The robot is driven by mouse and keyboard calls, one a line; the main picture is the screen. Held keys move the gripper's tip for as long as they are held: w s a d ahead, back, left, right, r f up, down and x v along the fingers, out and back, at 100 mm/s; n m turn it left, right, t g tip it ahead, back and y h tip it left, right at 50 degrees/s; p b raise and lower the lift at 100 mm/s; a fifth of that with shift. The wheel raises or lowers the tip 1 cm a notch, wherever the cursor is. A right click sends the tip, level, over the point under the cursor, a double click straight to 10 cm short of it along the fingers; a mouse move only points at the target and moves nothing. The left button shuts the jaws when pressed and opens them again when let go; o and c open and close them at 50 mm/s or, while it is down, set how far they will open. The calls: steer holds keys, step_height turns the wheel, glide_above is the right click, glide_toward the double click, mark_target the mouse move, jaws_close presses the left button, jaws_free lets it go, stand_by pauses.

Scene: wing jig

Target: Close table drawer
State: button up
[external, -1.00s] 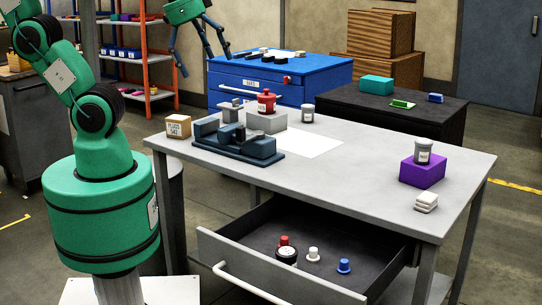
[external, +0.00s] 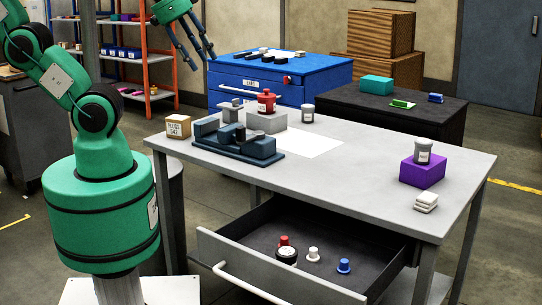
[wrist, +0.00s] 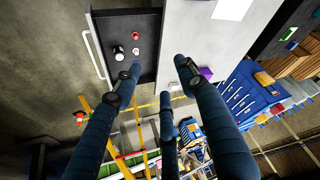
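The table drawer (external: 262,277) stands pulled out under the grey table (external: 350,180). Its white bar handle (external: 248,283) runs along the front panel. Inside lie a red-topped item (external: 284,241), a black and white round item (external: 286,256), a white knob-like piece (external: 313,254) and a blue one (external: 344,265). The wrist view also shows the open drawer (wrist: 148,52) and its handle (wrist: 93,55). My gripper (external: 197,45) is high above and behind the table's left end, apart from the drawer. Its fingers are spread and empty, as the wrist view (wrist: 165,90) also shows.
A blue cabinet (external: 285,75) and a black cabinet (external: 390,118) stand behind.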

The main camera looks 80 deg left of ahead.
steer(key=shift+w, duration=0.1)
jaws_close()
steer(key=w+d+f+m+g+y+p, duration=0.2)
steer(key=w+d+f+m+p, duration=0.1)
steer(key=w+d+f+m, duration=0.6)
steer(key=w+d+f+m+g+y+p, duration=0.1)
steer(key=w+d+f+m+y+p, duration=0.1)
steer(key=w+d+f+m, duration=0.65)
steer(key=s+d+f+m+t+y+p, duration=0.1)
steer(key=s+d+f+m, duration=0.3)
steer(key=d+f, duration=0.7)
steer(key=s+d+f+m+t+y+p, duration=0.1)
steer(key=s+d+f+m, duration=0.4)
steer(key=f, duration=0.8)
steer(key=shift+s+d+t+p, duration=0.95)
steer(key=shift+s+d, duration=0.5)
steer(key=shift+d, duration=1.45)
steer(key=shift+f+m, duration=0.1)
steer(key=shift+m, duration=0.15)
